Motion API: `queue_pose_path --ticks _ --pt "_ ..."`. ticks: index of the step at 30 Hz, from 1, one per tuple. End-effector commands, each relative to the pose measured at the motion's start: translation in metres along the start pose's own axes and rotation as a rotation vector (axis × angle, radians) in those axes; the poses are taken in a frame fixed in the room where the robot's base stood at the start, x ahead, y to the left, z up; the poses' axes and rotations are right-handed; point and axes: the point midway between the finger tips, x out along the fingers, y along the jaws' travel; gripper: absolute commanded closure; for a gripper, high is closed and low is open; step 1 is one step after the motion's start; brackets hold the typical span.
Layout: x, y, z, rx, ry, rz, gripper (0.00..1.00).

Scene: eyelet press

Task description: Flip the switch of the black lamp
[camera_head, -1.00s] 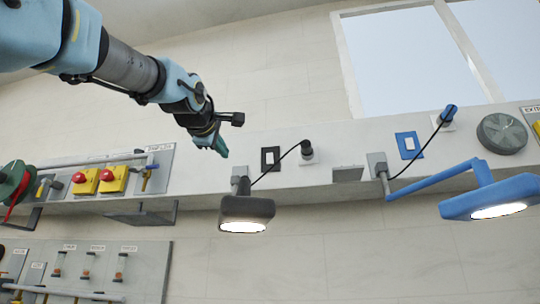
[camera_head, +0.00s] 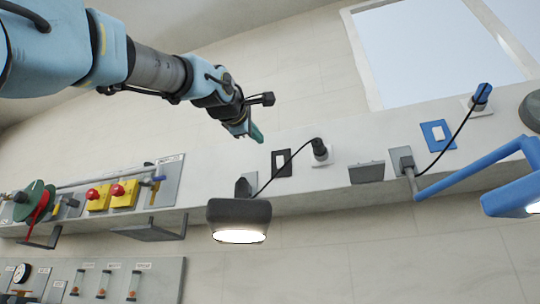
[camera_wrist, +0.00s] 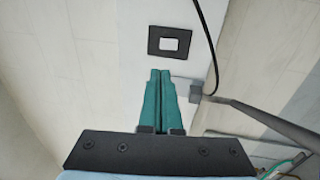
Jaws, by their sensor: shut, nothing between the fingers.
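The black lamp (camera_head: 239,217) hangs below the ledge, and its face is lit. Its black-framed switch with a white rocker (camera_head: 281,163) sits on the panel above it, beside the black plug (camera_head: 320,151). The same switch shows in the wrist view (camera_wrist: 170,41), beyond my fingertips. My gripper (camera_head: 257,134) is shut and empty, up and left of the switch in the head view. In the wrist view, its green fingers (camera_wrist: 159,74) lie together and point toward the switch, with a visible gap between.
A blue-framed switch (camera_head: 437,135) and blue lamp (camera_head: 513,190) are at the right. A grey box (camera_head: 366,172) is on the ledge between the lamps. The black lamp's cord loops close to its switch. Yellow boxes with red buttons (camera_head: 124,193) stand at left.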

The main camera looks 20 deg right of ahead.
Motion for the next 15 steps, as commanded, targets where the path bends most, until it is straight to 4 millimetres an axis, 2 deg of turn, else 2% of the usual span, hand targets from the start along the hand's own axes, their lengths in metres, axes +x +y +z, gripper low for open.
queue_pose_path --ticks 5,15 --pt "0.025 0.003 0.001 0.0 -0.001 -0.004 1.0" --pt "0.095 0.006 0.001 0.001 -0.002 -0.005 1.0"
